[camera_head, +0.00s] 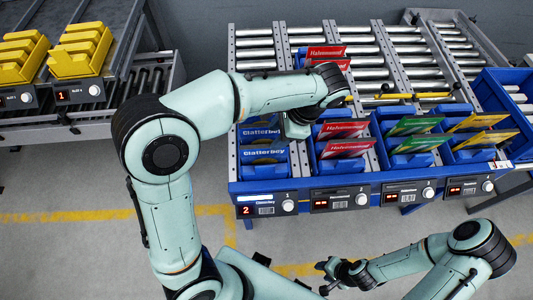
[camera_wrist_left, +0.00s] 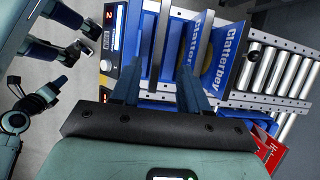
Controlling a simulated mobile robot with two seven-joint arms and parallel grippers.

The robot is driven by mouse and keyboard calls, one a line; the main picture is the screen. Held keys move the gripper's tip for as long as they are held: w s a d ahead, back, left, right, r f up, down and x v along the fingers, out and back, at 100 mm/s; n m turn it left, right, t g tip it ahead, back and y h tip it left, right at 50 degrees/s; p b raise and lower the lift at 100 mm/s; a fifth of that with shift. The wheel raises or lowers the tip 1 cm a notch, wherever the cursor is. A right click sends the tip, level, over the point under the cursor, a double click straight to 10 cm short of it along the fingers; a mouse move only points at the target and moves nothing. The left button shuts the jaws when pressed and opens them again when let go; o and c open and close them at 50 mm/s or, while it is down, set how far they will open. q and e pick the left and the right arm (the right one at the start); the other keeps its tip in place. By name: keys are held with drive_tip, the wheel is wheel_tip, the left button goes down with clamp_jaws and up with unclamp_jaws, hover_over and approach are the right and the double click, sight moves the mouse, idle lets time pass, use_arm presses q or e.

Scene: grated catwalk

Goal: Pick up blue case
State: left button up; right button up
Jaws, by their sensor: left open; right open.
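Blue cases marked Clatterbey (camera_head: 262,133) stand tilted in the leftmost blue bin of the rack; one more stands in front of it. In the left wrist view a blue case (camera_wrist_left: 232,52) with white lettering stands just beyond my fingers. My left gripper (camera_head: 297,128) reaches over the rack and comes down at the right side of that bin; its fingertips are hidden in the head view. In the left wrist view my left gripper (camera_wrist_left: 158,75) is open, its two fingers apart around the edge of a case panel. My right gripper (camera_head: 328,274) is open and empty, low in front of the rack.
Bins to the right hold red cases (camera_head: 344,138), green cases (camera_head: 416,134) and yellow cases (camera_head: 482,130). Metal rollers (camera_head: 264,54) lie behind. Yellow bins (camera_head: 80,50) sit on a rack at the left. The floor in front is clear.

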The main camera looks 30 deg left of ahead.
sight(266, 146)
use_arm(q)
drive_tip(key=x, duration=0.4)
drive_tip(key=b+x, duration=0.1)
drive_tip(key=x, duration=0.4)
drive_tip(key=shift+s+a+f, duration=0.2)
drive_tip(key=shift+s, duration=0.05)
drive_tip(key=shift+f, duration=0.1)
drive_tip(key=shift+f, duration=0.2)
clamp_jaws()
idle(0.3)
